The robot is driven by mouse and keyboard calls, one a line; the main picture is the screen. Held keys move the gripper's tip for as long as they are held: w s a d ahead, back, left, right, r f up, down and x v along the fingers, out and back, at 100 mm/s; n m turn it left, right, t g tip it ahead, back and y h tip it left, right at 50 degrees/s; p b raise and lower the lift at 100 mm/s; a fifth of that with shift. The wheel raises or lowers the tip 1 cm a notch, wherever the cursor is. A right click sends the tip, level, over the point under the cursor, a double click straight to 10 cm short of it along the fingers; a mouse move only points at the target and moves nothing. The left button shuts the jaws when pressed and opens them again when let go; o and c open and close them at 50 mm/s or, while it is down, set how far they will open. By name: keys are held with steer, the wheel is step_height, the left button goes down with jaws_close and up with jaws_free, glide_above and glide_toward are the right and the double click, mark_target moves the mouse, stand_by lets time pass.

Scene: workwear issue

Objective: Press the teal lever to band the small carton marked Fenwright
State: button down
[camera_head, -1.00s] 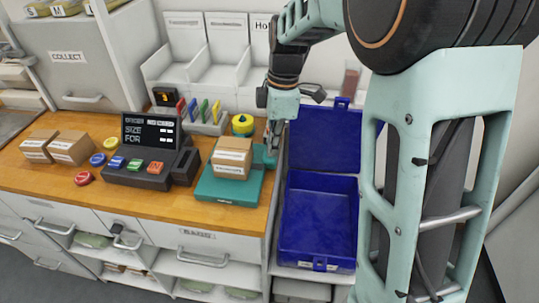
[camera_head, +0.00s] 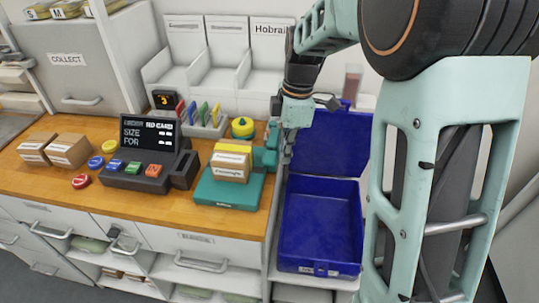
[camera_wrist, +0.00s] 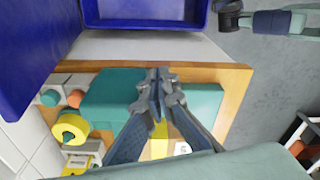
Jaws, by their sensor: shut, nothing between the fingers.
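A small brown carton (camera_head: 230,165) sits on the teal banding machine (camera_head: 216,192) on the wooden counter. A yellow band lies across its top, and its white label is too small to read surely. The teal lever (camera_head: 271,137) stands at the machine's right side, beside my gripper (camera_head: 288,157). My gripper is shut and empty, just right of the lever in the head view; I cannot tell whether they touch. In the wrist view my shut gripper (camera_wrist: 158,75) is over the teal machine (camera_wrist: 105,95), and the carton is partly hidden behind the fingers.
An open blue crate (camera_head: 320,267) stands right of the counter. Left of the machine are a dark keypad console (camera_head: 135,178), coloured round buttons and two other cartons (camera_head: 70,150). A yellow-and-green round thing (camera_head: 243,127) stands behind the machine.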

step_height(320, 180, up, 12)
steer(key=d, duration=0.1)
stand_by(0.4)
steer(key=shift+d, duration=0.1)
stand_by(0.6)
